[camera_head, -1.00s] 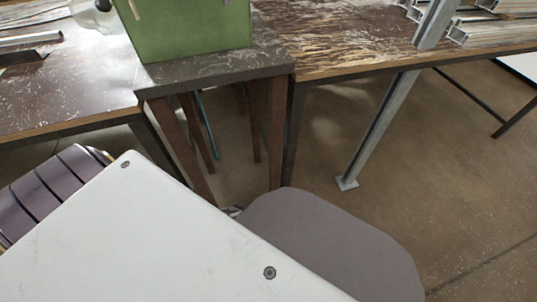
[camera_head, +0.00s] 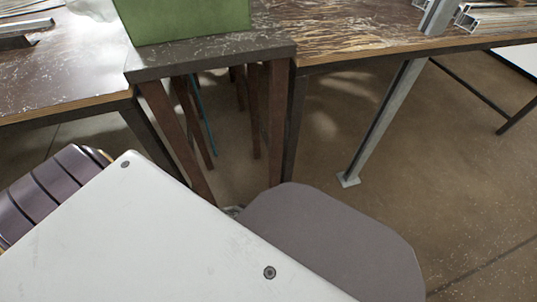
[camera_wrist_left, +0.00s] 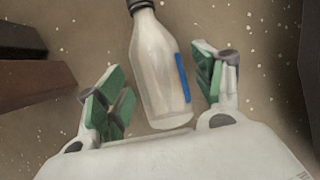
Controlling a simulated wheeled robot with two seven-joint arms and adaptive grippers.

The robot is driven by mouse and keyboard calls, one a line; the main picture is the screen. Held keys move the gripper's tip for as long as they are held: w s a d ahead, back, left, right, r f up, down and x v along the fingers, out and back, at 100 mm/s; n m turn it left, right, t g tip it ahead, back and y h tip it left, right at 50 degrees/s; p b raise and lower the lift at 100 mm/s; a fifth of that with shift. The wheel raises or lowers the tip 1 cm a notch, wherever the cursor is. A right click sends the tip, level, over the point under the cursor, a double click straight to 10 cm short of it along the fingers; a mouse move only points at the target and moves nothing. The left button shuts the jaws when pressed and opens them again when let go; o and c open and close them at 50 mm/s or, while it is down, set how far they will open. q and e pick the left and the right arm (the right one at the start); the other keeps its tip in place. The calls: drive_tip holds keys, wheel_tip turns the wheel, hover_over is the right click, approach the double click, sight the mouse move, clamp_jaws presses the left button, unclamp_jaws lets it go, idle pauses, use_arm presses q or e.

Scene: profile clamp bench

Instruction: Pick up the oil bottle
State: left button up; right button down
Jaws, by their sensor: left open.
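The oil bottle (camera_wrist_left: 159,80) shows in the left wrist view as a pale, cloudy bottle with a dark cap at the top and a blue label edge on its right side. My left gripper (camera_wrist_left: 162,90) is open, with one green-padded finger on each side of the bottle. A gap shows between the bottle and each finger. What the bottle rests on is unclear; a speckled brown surface lies behind it. I cannot make out the bottle or either gripper in the head view.
A green box (camera_head: 187,18) stands on a dark stand (camera_head: 215,54) between worn benches, with metal profiles (camera_head: 490,20) on the right one. A metal post (camera_head: 385,120) reaches the floor. Dark brown bars (camera_wrist_left: 35,81) edge the wrist view. Open floor (camera_head: 450,180) lies right.

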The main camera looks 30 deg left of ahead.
use_arm(q)
drive_tip(key=shift+f, duration=0.1)
drive_tip(key=shift+c, duration=0.3)
drive_tip(key=shift+c, duration=1.1)
drive_tip(key=c, duration=1)
